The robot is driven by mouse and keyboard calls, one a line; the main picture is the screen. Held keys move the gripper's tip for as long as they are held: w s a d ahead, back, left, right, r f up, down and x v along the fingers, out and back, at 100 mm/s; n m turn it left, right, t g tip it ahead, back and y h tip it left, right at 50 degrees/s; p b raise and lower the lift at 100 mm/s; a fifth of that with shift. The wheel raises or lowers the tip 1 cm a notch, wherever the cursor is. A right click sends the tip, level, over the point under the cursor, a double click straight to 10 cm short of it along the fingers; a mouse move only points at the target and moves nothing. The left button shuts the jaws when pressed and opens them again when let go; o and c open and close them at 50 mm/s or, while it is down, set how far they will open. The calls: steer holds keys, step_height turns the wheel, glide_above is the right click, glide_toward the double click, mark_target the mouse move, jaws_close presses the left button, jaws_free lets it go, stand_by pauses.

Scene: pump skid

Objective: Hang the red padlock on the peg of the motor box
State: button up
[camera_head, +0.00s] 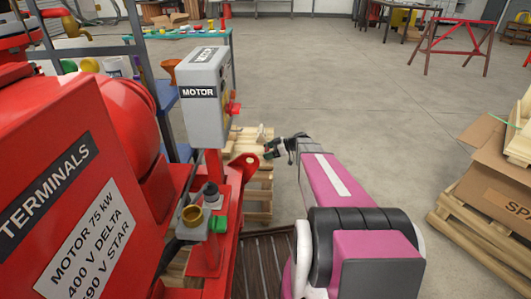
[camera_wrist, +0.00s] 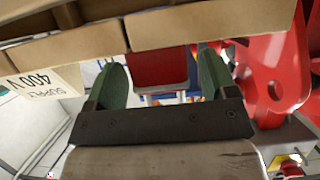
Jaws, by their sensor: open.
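The grey motor box (camera_head: 203,105), labelled MOTOR, stands on a red post left of centre in the head view. Small red and yellow parts (camera_head: 233,107) show on its right side; I cannot tell whether one is the peg or the padlock. My gripper (camera_head: 270,149) is right of the box and lower in the picture. Its two green fingers are spread in the wrist view (camera_wrist: 162,70). A red shape (camera_wrist: 158,66) shows between them, seemingly beyond the fingers; I cannot tell what it is. I cannot clearly make out the red padlock in either view.
A red plate with a hole (camera_wrist: 276,88) is close to the right finger; a similar red lug (camera_head: 246,163) shows below the motor box. Wooden slats (camera_wrist: 210,28) cross the top of the wrist view. The red terminals cover (camera_head: 65,200) fills the left. Floor (camera_head: 370,110) is clear behind.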

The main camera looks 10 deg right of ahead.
steer(key=v, duration=0.9)
steer(key=s+a+m+g+h, duration=0.1)
steer(key=s+a+m+h, duration=0.3)
steer(key=s, duration=0.7)
steer(key=s+a+m+g+h, duration=0.1)
steer(key=s+a+m+h, duration=0.3)
steer(key=s+m+h, duration=0.5)
steer(key=s+m, duration=0.2)
steer(key=shift+s+r+m+g, duration=0.2)
steer(key=shift+s+m+g, duration=0.1)
steer(key=shift+s, duration=0.05)
steer(key=shift+o, duration=0.5)
steer(key=w+d+m+t+y, duration=0.1)
steer(key=w+d+m+y, duration=0.25)
steer(key=w+m, duration=0.4)
steer(key=w+d+m+t+y, duration=0.1)
steer(key=w+d+m+y, duration=0.2)
steer(key=w+m+y, duration=0.4)
steer(key=w+d+m+t+y, duration=0.1)
steer(key=w+d+m+y, duration=0.2)
steer(key=w+m, duration=0.45)
steer(key=shift+n+h, duration=0.25)
steer(key=shift+n, duration=0.55)
steer(key=shift+x, duration=5.5)
